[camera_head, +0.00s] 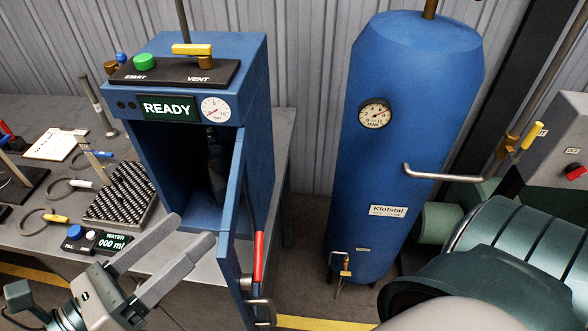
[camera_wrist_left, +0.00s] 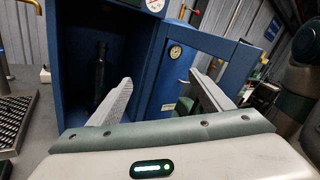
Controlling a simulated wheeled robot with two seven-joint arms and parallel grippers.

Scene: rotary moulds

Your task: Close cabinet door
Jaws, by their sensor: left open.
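The blue cabinet (camera_head: 262,120) stands on the bench with a READY display and a gauge on its front. Its door (camera_head: 236,195) is swung open toward me, seen nearly edge-on in the head view, with a red bar (camera_head: 258,258) on its outer side. In the left wrist view the door (camera_wrist_left: 230,75) shows a window, with a gauge visible through it. A dark upright part (camera_wrist_left: 99,75) is inside the cabinet. My left gripper (camera_head: 188,232) is open and empty, in front of the cabinet opening and left of the door. Contact with the door cannot be told. My right gripper is not in view.
A blue tank (camera_head: 400,150) stands right of the cabinet. Dark green machinery (camera_head: 510,240) fills the lower right.

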